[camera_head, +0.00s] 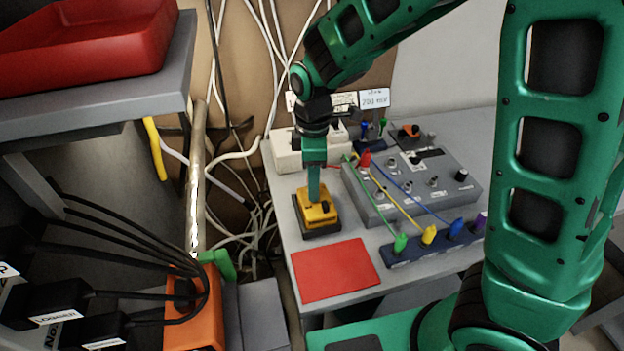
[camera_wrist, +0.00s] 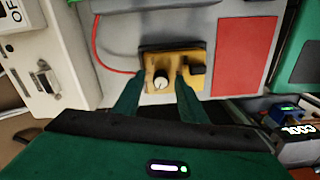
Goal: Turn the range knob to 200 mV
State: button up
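A small yellow box (camera_head: 329,218) with a dark base stands on the grey bench, below my gripper (camera_head: 316,198) in the head view. In the wrist view, the yellow box (camera_wrist: 184,58) carries a dark knob with a pale top (camera_wrist: 160,80) and a black knob (camera_wrist: 196,70). My gripper (camera_wrist: 162,76) is open, with one finger on each side of the pale-topped knob and small gaps beside it. I cannot tell whether the fingertips touch the box. No range labels or pointer setting are readable on the box.
A red mat (camera_head: 335,270) lies in front of the box. A grey control panel (camera_head: 410,187) with cables and plugs is to its right. A white sign (camera_head: 374,98) stands behind. A pale box (camera_head: 287,152) is at the back left. An orange unit (camera_head: 193,330) is lower left.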

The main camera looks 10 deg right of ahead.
jog(key=shift+c, duration=0.7)
grip_shut()
jog(key=shift+m, duration=0.4)
jog(key=m, duration=0.3)
jog(key=shift+m, duration=0.4)
jog(key=m, duration=0.4)
jog(key=shift+w+m, duration=0.1)
jog(key=shift+m, duration=0.2)
jog(key=m, duration=0.4)
jog(key=shift+d, duration=0.1)
jog(key=shift+m, duration=2.2)
